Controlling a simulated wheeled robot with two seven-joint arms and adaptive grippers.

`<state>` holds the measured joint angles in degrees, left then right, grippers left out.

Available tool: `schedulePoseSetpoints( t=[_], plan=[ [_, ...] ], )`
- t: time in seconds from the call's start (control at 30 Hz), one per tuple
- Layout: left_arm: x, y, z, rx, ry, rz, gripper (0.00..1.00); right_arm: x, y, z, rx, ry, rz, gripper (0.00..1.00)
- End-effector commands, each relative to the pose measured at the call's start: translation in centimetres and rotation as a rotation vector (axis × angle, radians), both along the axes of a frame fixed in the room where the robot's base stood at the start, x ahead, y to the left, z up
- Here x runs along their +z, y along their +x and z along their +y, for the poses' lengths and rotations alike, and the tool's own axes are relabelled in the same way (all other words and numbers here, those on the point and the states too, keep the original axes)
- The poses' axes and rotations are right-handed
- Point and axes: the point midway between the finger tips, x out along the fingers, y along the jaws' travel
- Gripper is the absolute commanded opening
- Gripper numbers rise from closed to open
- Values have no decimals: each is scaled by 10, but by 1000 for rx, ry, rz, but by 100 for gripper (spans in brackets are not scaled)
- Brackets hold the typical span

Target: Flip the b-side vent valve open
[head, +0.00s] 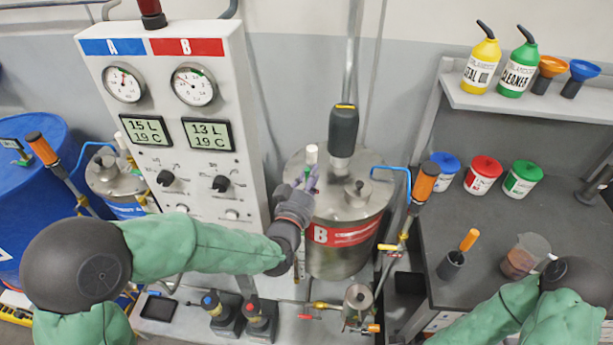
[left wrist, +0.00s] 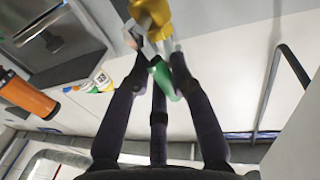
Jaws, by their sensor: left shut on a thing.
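The B tank (head: 345,205) is a steel drum with a red band marked B, right of the gauge panel. A white-topped fitting (head: 311,154) stands on the left of its lid. My left gripper (head: 308,180) reaches it from the left, at the lid's edge. In the left wrist view a brass valve body (left wrist: 152,18) shows at the top, with a green lever (left wrist: 163,80) hanging below it. The dark fingers of my left gripper (left wrist: 158,68) are shut around the green lever. The fingers partly hide the lever. My right gripper is not in view.
The A/B panel (head: 165,115) with gauges and displays stands left of the tank. An orange-handled wand (head: 423,185) stands right of the tank. The bench (head: 430,300) at right holds tubs and a beaker.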

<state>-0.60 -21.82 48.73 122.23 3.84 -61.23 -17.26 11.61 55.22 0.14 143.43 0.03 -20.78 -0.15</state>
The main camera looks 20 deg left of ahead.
Motion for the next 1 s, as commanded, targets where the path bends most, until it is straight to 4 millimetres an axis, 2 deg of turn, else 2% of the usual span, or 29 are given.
schedulePoseSetpoints(
  t=[0.3, 0.77, 0.8, 0.87, 1.0],
  plan=[
    [-1, 1, -4, -1, 87, 25, 0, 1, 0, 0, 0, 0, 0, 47],
    [-1, 1, -5, -1, 98, 28, 0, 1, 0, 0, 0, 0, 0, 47],
    [-1, 1, -5, -1, 98, 28, 30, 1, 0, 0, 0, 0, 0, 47],
    [-1, 1, -5, -1, 98, 28, 47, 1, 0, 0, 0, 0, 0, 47],
    [-1, 1, -4, 0, 97, 27, 47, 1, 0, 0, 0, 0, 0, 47]
  ],
)
